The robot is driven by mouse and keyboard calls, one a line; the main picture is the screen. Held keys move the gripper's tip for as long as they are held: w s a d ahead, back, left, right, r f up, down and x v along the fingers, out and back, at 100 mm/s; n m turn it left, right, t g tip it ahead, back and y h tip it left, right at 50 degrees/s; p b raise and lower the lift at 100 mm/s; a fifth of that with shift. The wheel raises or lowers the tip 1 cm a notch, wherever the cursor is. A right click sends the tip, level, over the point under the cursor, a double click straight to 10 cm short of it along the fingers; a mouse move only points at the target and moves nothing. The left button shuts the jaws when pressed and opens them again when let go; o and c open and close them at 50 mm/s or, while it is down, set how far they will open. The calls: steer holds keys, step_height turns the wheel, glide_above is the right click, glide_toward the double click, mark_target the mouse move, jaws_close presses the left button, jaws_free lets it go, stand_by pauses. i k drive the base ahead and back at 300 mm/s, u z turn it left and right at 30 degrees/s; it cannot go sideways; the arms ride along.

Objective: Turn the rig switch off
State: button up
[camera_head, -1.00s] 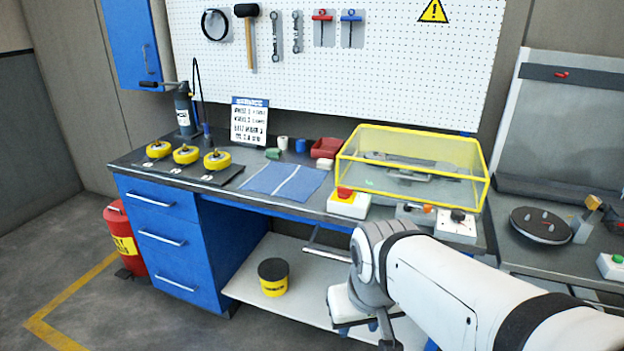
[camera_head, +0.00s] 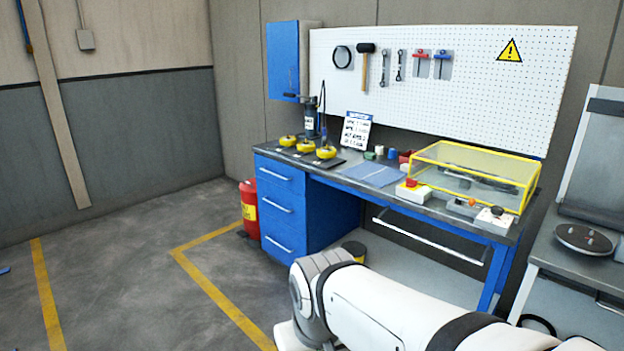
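Small controls sit along the front edge of the blue workbench (camera_head: 452,230). A white box with a black knob (camera_head: 496,216) is at the right front corner. I cannot tell from labels which is the rig switch, and settings are too small to read. My white arm crosses the bottom right, well short of the controls. My gripper is below the picture's edge and out of sight.
A yellow-framed clear cover (camera_head: 475,160) stands behind the controls. A red drum (camera_head: 249,208) stands beside the drawers. A second table (camera_head: 576,262) is at the right. The floor at left is open.

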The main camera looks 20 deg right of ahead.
mark_target(411, 182)
steer(key=z, duration=0.35)
steer(key=i, duration=1.1)
steer(key=z, duration=0.85)
steer(key=i, duration=0.8)
steer(key=z, duration=0.3)
steer(key=k, duration=0.9)
steer(key=z, duration=0.2)
steer(key=i, duration=0.85)
steer(key=u, duration=0.1)
